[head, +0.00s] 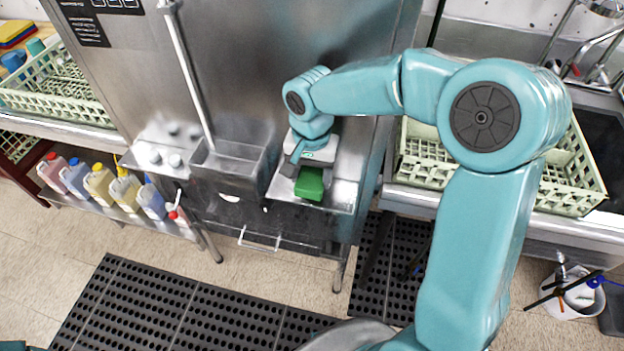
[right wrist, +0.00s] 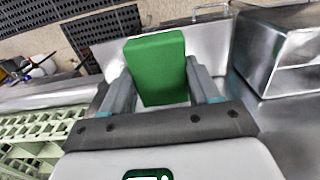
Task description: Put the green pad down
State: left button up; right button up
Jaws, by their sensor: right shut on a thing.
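The green pad (head: 309,184) is a thick green block at the front of a small steel ledge on the machine's front. My right gripper (head: 299,166) is shut on it; in the right wrist view the pad (right wrist: 157,66) sits between the two grey fingers of the gripper (right wrist: 156,88). The steel ledge (head: 343,194) lies under and around the pad. I cannot tell whether the pad touches the ledge or is just above it. My left gripper is not in view.
A steel bin (head: 228,165) is left of the ledge. Pale green dish racks (head: 425,172) stand on the counters at both sides. Several coloured jugs (head: 98,184) line a low shelf at left. Black floor mats (head: 170,310) and a white bucket (head: 578,300) are below.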

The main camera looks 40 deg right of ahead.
aim_at(312, 184)
jog(key=f, duration=0.2)
jog(key=f+p, duration=0.1)
jog(key=shift+w+d+f, duration=0.2)
jog(key=shift+w+f, duration=0.05)
jog(key=shift+f, duration=0.15)
jog(key=shift+s, duration=0.15)
jog(key=o, duration=0.9)
jog(key=shift+f, duration=0.1)
jog(key=shift+o, duration=0.2)
jog(key=r, duration=0.2)
jog(key=r+b, duration=0.1)
jog(key=r, duration=0.2)
jog(key=shift+w+a, duration=0.1)
jog(key=shift+w, duration=0.1)
notch_tip(312, 184, up, 11)
jog(key=shift+r, duration=0.15)
